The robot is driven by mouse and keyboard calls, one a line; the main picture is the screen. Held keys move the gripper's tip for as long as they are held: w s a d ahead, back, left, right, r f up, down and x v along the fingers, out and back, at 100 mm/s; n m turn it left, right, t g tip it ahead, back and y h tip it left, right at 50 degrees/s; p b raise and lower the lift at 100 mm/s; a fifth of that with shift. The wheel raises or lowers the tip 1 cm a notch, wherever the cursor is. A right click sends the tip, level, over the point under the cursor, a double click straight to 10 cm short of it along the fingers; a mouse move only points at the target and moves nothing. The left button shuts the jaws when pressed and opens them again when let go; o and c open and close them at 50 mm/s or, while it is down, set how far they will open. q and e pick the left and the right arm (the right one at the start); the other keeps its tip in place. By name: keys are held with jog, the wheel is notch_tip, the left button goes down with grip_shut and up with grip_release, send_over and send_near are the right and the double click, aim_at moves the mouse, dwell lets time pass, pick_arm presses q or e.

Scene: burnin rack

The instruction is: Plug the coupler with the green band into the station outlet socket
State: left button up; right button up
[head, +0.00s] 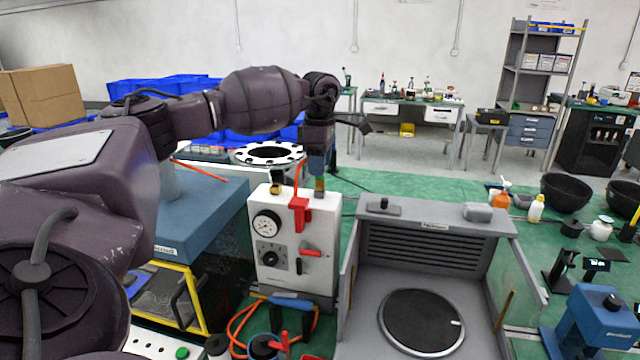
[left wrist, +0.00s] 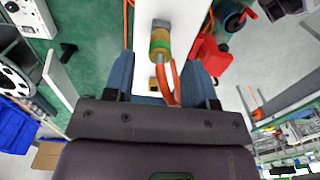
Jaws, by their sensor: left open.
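The white station box (head: 270,283) has a gauge, a dial and red handles on its front. The coupler (head: 319,185) shows as a small brass-coloured piece at the right of the station's top. In the left wrist view the coupler (left wrist: 160,43) shows a green and yellow band and a grey metal end, with an orange hose beside it. My left gripper (head: 318,172) points down over it. It is open, with its blue fingers on either side and the coupler just past their tips. A brass fitting (head: 278,176) stands at the top left of the station. Whether it is the outlet socket I cannot tell. My right gripper is not in view.
A grey open-topped bay (head: 420,228) with a round dark plate stands right of the station. A blue bench (head: 205,215) with a yellow frame stands at the left. A red handle (head: 300,213) sticks out from the station's front. Orange hose lies around its base.

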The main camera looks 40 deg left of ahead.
aim_at(320, 189)
pick_arm(q)
notch_tip(320, 189, down, 3)
jog(key=shift+f+b, duration=0.1)
jog(key=shift+b, duration=0.45)
jog(key=shift+f, duration=0.7)
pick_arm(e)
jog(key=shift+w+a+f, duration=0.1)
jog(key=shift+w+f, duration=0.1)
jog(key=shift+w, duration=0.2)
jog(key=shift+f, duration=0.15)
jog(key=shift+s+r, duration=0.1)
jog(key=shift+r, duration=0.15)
pick_arm(q)
grip_shut()
jog(key=shift+r, duration=0.15)
